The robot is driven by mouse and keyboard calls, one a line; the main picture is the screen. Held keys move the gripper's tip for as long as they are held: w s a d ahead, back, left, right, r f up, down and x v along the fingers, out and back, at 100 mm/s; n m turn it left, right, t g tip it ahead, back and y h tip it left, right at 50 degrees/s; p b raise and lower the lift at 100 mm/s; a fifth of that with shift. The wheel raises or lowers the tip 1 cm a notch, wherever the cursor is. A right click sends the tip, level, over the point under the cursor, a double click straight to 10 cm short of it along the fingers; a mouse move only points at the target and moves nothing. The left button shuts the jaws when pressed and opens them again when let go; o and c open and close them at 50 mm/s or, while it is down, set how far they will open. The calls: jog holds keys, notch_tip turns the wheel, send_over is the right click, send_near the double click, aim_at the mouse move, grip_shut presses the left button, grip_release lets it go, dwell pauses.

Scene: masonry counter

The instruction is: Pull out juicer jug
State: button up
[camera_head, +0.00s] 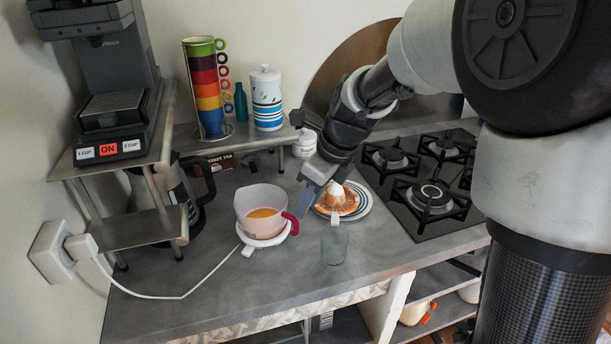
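The juicer jug (243,204) is a translucent bowl with orange juice inside and a red handle (292,223) on its right side. It sits on a white juicer base (251,242) with a cord. My gripper (320,207) points down just right of the jug. Its left finger is close beside the red handle; I cannot tell whether they touch. Its fingers look apart, with nothing seen held between them. Part of the plate behind is hidden by the gripper.
A striped plate (364,204) with an orange piece lies behind the gripper. A greenish glass (334,246) stands in front. A gas hob (430,200) is right, a coffee maker (112,105) and metal shelf (140,230) left. Stacked cups (206,90) stand behind. The front counter is mostly clear.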

aim_at(298, 222)
jog(key=b+x, duration=0.4)
jog(key=x, duration=0.1)
jog(key=shift+d+f+b, duration=0.1)
jog(key=shift+f+b, duration=0.25)
jog(key=shift+b, duration=0.05)
jog(key=shift+x, duration=1.7)
jog(key=shift+w+r, duration=0.1)
grip_shut()
jog(key=c, duration=0.6)
grip_release()
grip_shut()
